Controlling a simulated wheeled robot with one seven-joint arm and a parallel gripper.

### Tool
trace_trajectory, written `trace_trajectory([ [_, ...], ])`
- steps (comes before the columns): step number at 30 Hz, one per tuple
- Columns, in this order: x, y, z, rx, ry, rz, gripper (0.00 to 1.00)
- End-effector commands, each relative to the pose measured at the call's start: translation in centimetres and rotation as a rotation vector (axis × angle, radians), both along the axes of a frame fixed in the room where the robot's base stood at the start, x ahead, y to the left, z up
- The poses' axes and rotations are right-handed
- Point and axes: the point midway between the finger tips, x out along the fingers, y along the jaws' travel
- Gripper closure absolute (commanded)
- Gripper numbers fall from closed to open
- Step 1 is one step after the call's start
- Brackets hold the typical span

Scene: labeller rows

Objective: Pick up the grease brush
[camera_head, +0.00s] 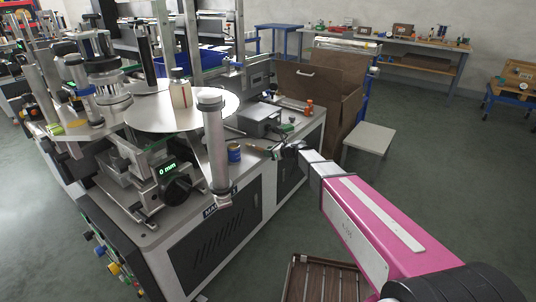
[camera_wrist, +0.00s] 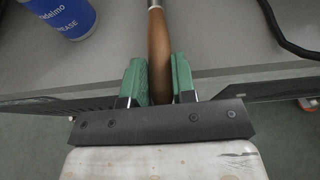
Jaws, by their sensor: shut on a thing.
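The grease brush has a brown wooden handle (camera_wrist: 158,36) and a metal part at the top edge of the wrist view. Its bristles are out of that view. My gripper (camera_wrist: 159,76) has green fingers on both sides of the handle and is shut on it, near the front edge of the grey machine top (camera_wrist: 220,40). In the head view the brush (camera_head: 256,148) is small, and my gripper (camera_head: 276,152) is at its right end. I cannot tell whether the brush still touches the surface.
A blue grease can (camera_wrist: 62,14) stands left of the brush; it also shows in the head view (camera_head: 234,152). A black curved bar or cable (camera_wrist: 285,32) lies to the right. A grey box (camera_head: 259,120) and orange-red item (camera_head: 309,107) stand behind on the machine.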

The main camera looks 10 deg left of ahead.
Motion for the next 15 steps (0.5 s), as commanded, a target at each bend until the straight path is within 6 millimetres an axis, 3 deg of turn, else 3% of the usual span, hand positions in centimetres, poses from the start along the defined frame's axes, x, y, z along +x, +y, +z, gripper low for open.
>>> trace_trajectory([
  [6,-0.1,0.0,3.5,0.001,-0.002,0.001,0.99],
  [9,-3.2,-0.8,4.8,0.001,0.0,0.001,0.99],
  [15,-7.4,-1.8,7.4,0.0,0.0,0.001,0.99],
])
